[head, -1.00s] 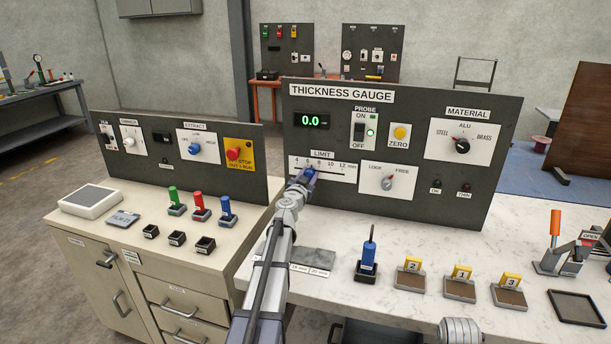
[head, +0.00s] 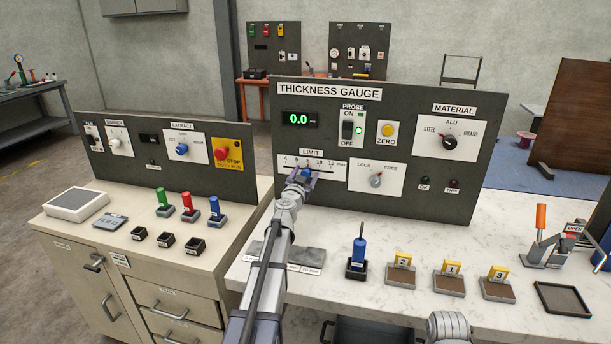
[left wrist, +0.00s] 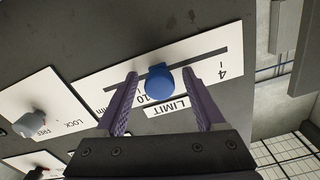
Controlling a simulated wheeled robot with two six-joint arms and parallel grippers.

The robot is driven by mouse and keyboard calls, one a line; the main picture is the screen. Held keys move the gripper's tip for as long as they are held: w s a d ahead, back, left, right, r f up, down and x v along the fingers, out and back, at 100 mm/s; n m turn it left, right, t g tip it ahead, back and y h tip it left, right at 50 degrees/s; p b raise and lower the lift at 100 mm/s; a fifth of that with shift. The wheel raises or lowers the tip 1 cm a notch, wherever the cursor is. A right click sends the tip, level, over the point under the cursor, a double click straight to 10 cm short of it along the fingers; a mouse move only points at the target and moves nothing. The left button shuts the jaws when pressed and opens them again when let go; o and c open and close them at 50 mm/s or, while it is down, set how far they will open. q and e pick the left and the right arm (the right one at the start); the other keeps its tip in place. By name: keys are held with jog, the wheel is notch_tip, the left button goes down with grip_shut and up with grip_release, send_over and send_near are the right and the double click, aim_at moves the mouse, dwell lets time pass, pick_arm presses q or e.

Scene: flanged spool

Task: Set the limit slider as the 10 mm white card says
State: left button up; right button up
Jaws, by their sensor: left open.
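The limit slider's blue knob (head: 306,172) sits in the slot of the white LIMIT scale (head: 335,168), and it shows large in the left wrist view (left wrist: 159,81). The knob lies between the 4 and 10 labels; its exact mark is hard to tell, as the gripper and knob cover nearby numbers. My left gripper (head: 303,182) is at the scale. In the left wrist view its open fingers (left wrist: 163,92) stand on either side of the knob, with gaps visible.
The LOCK/FREE knob (head: 376,180) is right of the scale. The display (head: 299,119) reads 0.0, and the probe switch (head: 348,130) has a lit green lamp. A blue-handled tool (head: 358,252) and several numbered blocks stand on the bench.

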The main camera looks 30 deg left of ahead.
pick_arm(q)
jog(key=shift+s, duration=0.1)
jog(key=v, duration=0.7)
jog(key=shift+s, duration=0.3)
